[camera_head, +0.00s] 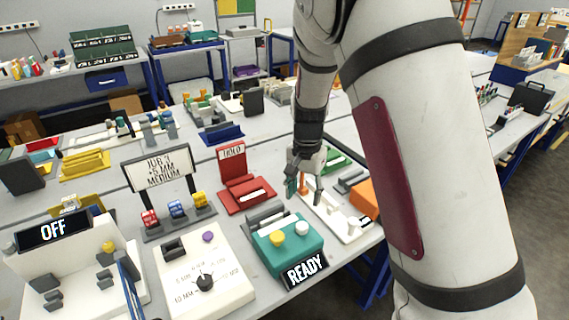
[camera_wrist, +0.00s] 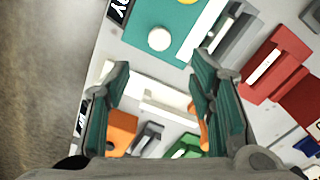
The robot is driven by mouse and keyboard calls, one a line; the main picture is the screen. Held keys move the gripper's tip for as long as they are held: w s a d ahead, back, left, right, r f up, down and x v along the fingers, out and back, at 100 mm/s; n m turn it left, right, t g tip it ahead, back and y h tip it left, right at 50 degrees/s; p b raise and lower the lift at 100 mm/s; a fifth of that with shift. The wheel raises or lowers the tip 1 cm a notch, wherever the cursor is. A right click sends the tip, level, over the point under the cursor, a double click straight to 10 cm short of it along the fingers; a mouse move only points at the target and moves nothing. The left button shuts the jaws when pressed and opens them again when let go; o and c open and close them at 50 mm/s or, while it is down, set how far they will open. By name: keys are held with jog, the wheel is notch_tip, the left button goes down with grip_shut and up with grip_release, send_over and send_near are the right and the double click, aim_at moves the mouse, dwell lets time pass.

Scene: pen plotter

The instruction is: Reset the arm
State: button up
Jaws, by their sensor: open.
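My arm comes down from the top of the head view, and its large white and maroon link covers much of the right side. My gripper (camera_head: 303,180) hangs over the right part of the bench, above a white tray-like fixture (camera_head: 342,225). In the wrist view my gripper (camera_wrist: 158,95) has its two teal fingers wide apart, with nothing held between them. The white fixture (camera_wrist: 150,85) shows below and between the fingers. The teal box (camera_head: 283,248) with the READY display stands just in front of the gripper, and it also shows in the wrist view (camera_wrist: 133,28).
A red HOLD stand (camera_head: 235,172), a JOB 3 sign (camera_head: 160,169), a white dial panel (camera_head: 190,290) and a machine marked OFF (camera_head: 53,232) crowd the bench left of the gripper. An orange block (camera_head: 365,200) sits to the right. The bench edge drops to floor (camera_wrist: 45,80).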

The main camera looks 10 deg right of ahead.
jog(key=s+r+n+t+y, duration=0.1)
jog(key=s+r+n, duration=0.1)
jog(key=s+r, duration=0.5)
jog(key=s+r+n+t, duration=0.1)
jog(key=s+r+n, duration=0.1)
jog(key=s+r, duration=0.5)
jog(key=s+r+n+t, duration=0.1)
jog(key=s+r+n, duration=0.1)
jog(key=s, duration=0.4)
jog(key=s+r+n+t+h, duration=0.1)
jog(key=s+r+n+t, duration=0.1)
jog(key=s+r, duration=0.3)
jog(key=shift+s+r+n, duration=0.3)
jog(key=shift+s+n, duration=0.2)
jog(key=shift+s, duration=0.45)
jog(key=shift+d, duration=0.1)
